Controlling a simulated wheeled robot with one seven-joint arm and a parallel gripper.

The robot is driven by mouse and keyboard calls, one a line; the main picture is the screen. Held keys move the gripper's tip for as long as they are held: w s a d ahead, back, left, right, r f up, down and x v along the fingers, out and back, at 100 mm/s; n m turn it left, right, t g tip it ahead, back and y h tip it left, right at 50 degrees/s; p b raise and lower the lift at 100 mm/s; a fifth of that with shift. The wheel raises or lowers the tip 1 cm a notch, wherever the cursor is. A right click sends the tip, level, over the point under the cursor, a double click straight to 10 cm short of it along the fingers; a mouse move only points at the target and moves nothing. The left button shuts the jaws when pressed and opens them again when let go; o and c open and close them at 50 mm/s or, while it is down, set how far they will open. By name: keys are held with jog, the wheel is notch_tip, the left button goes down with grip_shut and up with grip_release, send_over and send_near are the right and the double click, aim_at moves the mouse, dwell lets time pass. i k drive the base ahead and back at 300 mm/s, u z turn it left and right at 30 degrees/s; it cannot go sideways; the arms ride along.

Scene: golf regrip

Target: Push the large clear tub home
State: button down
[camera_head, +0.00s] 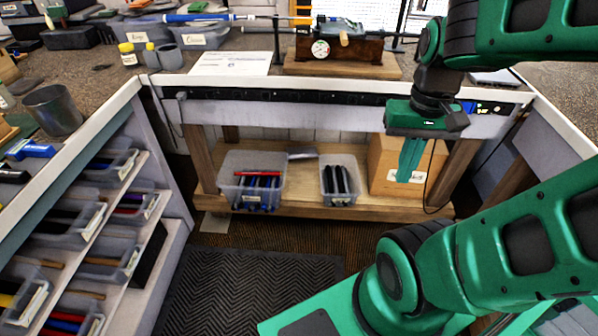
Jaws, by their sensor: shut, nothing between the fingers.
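The large clear tub (229,190) sits upright on the low wooden shelf (302,206) under the bench, left of centre. It holds blue grips and a red one, and has a white label on its front. Its front reaches the shelf's front edge; I cannot tell how far it juts past it. My gripper (405,179) points down, shut and empty, with green fingers. In the picture it is well right of the large tub, in front of the wooden box (386,163), and touches neither tub.
A smaller clear tub (327,187) with dark grips stands between the large tub and the wooden box. A rack of bins (112,215) lines the left. The bench's front rail (300,112) spans above the shelf. A dark mat (250,290) covers the floor.

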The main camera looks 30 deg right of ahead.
aim_at(262, 193)
jog(key=z, duration=0.55)
jog(key=k, duration=0.75)
jog(key=z, duration=0.6)
jog(key=i, duration=0.7)
jog(key=u, duration=0.65)
jog(key=i, duration=1)
jog(key=u, duration=0.95)
jog(key=i, duration=0.4)
jog(key=u, duration=0.25)
